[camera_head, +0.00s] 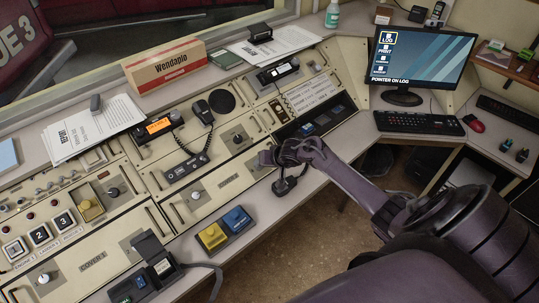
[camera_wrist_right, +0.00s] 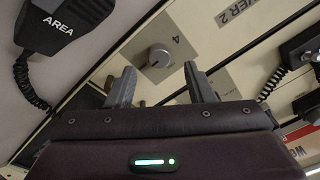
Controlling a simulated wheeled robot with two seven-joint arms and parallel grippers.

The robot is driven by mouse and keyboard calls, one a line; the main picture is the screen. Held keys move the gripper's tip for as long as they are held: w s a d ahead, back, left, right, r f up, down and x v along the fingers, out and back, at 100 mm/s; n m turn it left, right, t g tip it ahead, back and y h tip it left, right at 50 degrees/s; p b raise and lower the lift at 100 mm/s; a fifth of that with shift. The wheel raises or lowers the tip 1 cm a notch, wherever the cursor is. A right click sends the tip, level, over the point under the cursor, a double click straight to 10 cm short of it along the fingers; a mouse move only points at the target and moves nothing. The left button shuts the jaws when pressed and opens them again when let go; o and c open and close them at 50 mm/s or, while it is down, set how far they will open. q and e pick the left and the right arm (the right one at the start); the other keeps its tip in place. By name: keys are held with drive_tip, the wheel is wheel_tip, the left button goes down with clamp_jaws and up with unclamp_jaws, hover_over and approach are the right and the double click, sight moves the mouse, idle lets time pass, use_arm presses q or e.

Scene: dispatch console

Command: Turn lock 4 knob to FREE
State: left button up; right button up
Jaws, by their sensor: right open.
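In the right wrist view the knob (camera_wrist_right: 157,57) sits beside a "4" mark. It lies beyond the gap between my right gripper's fingertips (camera_wrist_right: 158,75), apart from them. The fingers are spread and empty. In the head view my right gripper (camera_head: 268,157) is just right of the knob, over the console. The knob's pointer direction and any FREE mark are too small to read. My left gripper is not in view.
A black AREA microphone (camera_wrist_right: 65,25) with a coiled cord is close to the gripper in the wrist view. Another corded handset (camera_head: 203,111) lies left of the knob. Yellow (camera_head: 211,237) and blue (camera_head: 237,218) blocks sit at the console's front edge. A monitor (camera_head: 420,60) stands at the right.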

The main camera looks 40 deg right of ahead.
drive_tip(key=v, duration=0.3)
drive_tip(key=shift+s+r, duration=0.2)
drive_tip(key=shift+r, duration=0.05)
idle(0.4)
